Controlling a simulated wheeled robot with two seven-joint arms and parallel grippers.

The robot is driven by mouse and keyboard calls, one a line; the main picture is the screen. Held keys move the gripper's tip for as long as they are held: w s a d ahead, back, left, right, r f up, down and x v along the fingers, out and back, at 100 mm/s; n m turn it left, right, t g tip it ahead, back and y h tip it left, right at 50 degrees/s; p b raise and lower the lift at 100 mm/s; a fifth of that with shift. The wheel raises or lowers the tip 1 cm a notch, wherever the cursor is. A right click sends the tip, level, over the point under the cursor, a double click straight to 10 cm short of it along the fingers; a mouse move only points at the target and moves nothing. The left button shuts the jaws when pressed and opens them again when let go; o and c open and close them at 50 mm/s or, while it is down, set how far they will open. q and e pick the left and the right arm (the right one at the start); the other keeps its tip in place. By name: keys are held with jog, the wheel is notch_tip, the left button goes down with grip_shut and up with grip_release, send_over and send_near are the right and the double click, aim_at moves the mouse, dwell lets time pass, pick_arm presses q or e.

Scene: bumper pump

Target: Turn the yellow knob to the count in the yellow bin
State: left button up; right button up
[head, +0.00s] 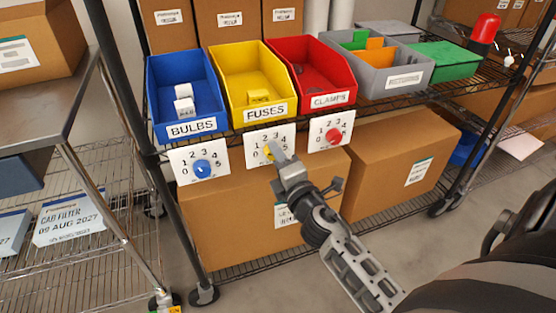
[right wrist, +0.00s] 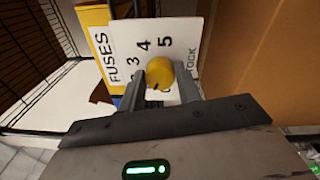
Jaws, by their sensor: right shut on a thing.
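The yellow bin (head: 243,70), labelled FUSES, sits on the wire shelf between the blue and red bins. At least one small yellow box (head: 258,97) lies inside it near the front; the front wall may hide more. Below the bin is a white dial plate (head: 285,134) numbered 0 to 5, with the yellow knob (head: 268,154). My right gripper (head: 273,152) is at this knob and partly covers it. In the right wrist view the yellow knob (right wrist: 160,72) is between the two fingers, which are shut on it. Its pointer setting is not clear. My left gripper is not in view.
A blue bin (head: 163,70) holds small white boxes, above a dial with a blue knob (head: 202,168). A red bin (head: 335,68) is above a red knob (head: 333,135). Cardboard boxes (head: 230,220) stand below, close behind the dials. Grey and green bins are at right.

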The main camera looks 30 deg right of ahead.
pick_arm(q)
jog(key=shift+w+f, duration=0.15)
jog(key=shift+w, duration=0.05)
pick_arm(e)
jog(key=shift+m, duration=0.3)
jog(key=o, duration=1)
jog(key=shift+s, duration=0.1)
pick_arm(q)
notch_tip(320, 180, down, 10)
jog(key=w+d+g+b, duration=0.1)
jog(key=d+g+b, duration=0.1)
jog(key=b, duration=0.4)
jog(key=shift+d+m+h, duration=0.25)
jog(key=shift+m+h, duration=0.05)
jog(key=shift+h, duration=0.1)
pick_arm(e)
jog(key=s+a, duration=0.1)
jog(key=s, duration=0.4)
jog(key=s+a, duration=0.1)
jog(key=s, duration=0.4)
jog(key=s+a, duration=0.1)
jog(key=s, duration=0.4)
jog(key=shift+s+f, duration=0.25)
jog(key=shift+f, duration=0.05)
